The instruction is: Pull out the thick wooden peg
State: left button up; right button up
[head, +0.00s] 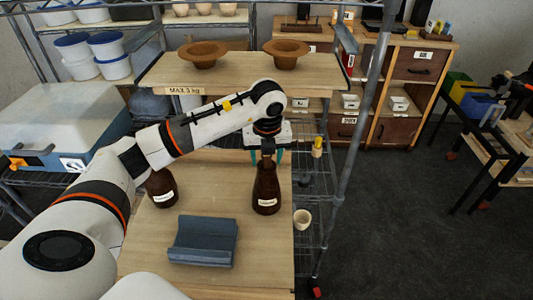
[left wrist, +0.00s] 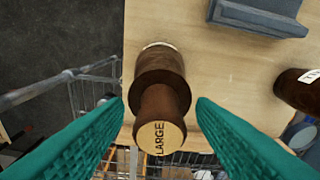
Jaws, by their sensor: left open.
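A round pale wooden peg end (left wrist: 160,137) marked "LARGE" shows in the left wrist view, at the top of a dark brown bottle's neck. The bottle (head: 267,190) stands upright on the wooden board, with a white label on its front. In the head view the peg is hidden by my gripper. My left gripper (head: 266,156) is open above the bottle, pointing down. In the left wrist view its teal fingers (left wrist: 160,112) stand on either side of the neck and peg, with gaps on both sides. My right gripper is not in view.
A second brown bottle (head: 160,187) stands to the left, also at the right edge of the wrist view (left wrist: 300,90). A blue-grey block (head: 203,241) lies on the board in front. A shelf (head: 240,75) with two brown bowls stands behind.

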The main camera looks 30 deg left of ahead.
pick_arm(q)
jog(key=shift+c, duration=0.3)
grip_shut()
jog(key=shift+r+p, duration=0.35)
jog(key=shift+r, duration=0.35)
dwell(0.5)
jog(key=shift+r+p, duration=1.7)
jog(key=shift+r, duration=1.1)
